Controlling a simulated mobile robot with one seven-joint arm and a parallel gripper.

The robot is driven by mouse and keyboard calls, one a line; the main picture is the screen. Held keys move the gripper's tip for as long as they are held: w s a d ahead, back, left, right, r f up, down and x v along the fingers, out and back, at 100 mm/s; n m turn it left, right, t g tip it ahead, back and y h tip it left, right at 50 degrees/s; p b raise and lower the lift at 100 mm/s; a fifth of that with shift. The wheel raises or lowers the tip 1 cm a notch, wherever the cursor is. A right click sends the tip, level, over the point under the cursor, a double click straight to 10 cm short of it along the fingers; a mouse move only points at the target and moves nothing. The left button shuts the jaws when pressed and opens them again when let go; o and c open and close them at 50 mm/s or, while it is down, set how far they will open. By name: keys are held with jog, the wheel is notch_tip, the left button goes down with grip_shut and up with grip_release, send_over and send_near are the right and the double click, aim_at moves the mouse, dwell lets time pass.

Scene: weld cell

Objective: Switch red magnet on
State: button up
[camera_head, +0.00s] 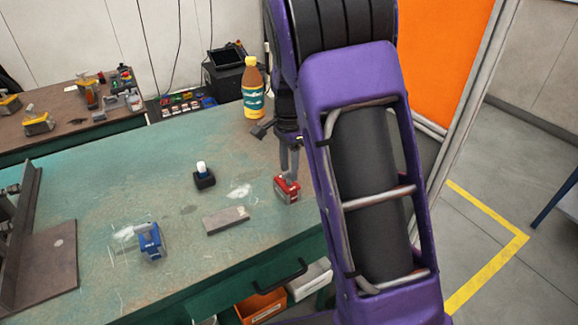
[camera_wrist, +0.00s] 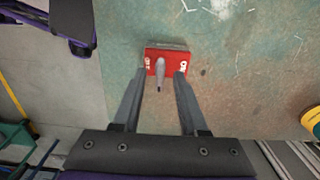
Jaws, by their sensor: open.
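The red magnet (camera_head: 287,190) sits on the green table near its right front edge. It also shows in the wrist view (camera_wrist: 166,53), with lettering at both ends that seems to read OFF at the left and ON at the right. Its grey lever (camera_wrist: 160,75) stands out from the middle towards the wrist camera; I cannot tell which setting it is in. My gripper (camera_head: 289,163) is over the magnet, pointing down. In the wrist view its open fingers (camera_wrist: 161,74) lie either side of the lever, with a gap on each side. Contact cannot be made out.
A blue magnet (camera_head: 151,241) and a flat grey bar (camera_head: 226,220) lie on the table (camera_head: 110,190). A small black holder with a white top (camera_head: 203,176) stands behind the bar. A brown bottle (camera_head: 253,90) stands at the back. An orange bin (camera_head: 262,307) is below the front edge.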

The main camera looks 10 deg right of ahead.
grip_shut()
jog(key=shift+n, duration=0.3)
jog(key=n+p, duration=0.1)
jog(key=n, duration=0.2)
jog(key=shift+r+n, duration=0.1)
jog(key=shift+n, duration=0.3)
jog(key=n+p, duration=0.1)
jog(key=n, duration=0.3)
jog(key=n+p, duration=0.1)
jog(key=n, duration=0.4)
jog(key=shift+n+p, duration=0.6)
jog(key=shift+n, duration=1.6)
